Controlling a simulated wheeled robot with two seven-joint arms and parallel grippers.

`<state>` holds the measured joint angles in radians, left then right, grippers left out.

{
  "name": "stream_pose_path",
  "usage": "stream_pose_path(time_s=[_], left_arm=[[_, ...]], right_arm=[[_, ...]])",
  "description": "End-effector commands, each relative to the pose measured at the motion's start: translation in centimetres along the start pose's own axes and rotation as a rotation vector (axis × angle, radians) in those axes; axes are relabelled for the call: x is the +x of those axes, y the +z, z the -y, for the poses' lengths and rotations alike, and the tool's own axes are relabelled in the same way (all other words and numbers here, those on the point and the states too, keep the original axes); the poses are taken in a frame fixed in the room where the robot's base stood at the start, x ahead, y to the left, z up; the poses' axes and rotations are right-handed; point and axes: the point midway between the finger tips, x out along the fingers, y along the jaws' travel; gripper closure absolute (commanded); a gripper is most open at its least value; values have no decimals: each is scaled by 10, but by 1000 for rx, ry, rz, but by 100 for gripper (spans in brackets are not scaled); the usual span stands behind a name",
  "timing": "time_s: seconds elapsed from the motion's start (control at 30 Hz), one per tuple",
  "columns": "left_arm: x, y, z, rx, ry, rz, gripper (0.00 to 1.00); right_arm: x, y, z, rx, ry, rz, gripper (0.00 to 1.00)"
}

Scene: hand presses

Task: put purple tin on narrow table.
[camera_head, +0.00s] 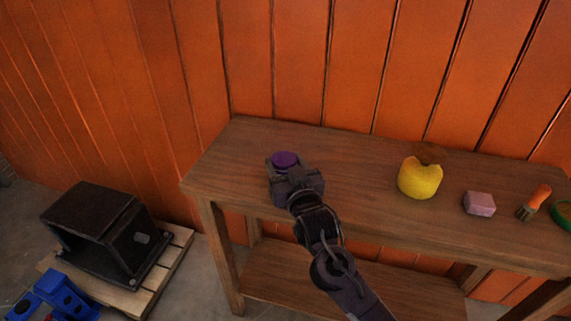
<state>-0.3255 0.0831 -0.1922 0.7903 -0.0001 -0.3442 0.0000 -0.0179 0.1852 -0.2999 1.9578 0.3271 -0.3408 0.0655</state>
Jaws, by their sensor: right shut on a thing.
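The purple tin (284,159) is at the left part of the narrow wooden table (340,166). Its round purple top shows just beyond my right gripper (289,173). My right gripper is shut on the tin, and its jaws and wrist hide most of the tin's side. I cannot tell whether the tin's base touches the tabletop. My left gripper is not in view.
On the table's right half are a yellow pot with a brown top (419,179), a pink block (479,203), an orange-handled brush (534,202) and a green ring-shaped thing (563,213). A dark machine (106,232) stands on a pallet (171,258) at the left, near a blue object (54,294).

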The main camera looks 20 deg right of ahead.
Motion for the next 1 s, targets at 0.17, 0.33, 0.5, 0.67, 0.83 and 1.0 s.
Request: stream_pose_path(time_s=[0.17, 0.33, 0.5, 0.67, 0.83, 1.0], left_arm=[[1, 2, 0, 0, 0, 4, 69], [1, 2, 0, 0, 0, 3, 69], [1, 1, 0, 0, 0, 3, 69], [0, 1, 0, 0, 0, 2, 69], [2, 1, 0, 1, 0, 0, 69], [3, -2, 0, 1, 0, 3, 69]], right_arm=[[0, 1, 0, 0, 0, -2, 74], [0, 2, 0, 0, 0, 0, 27], [0, 2, 0, 0, 0, 0, 24], [0, 0, 0, 0, 0, -1, 24], [-17, 1, 0, -1, -1, 2, 24], [-53, 2, 0, 0, -1, 4, 24]])
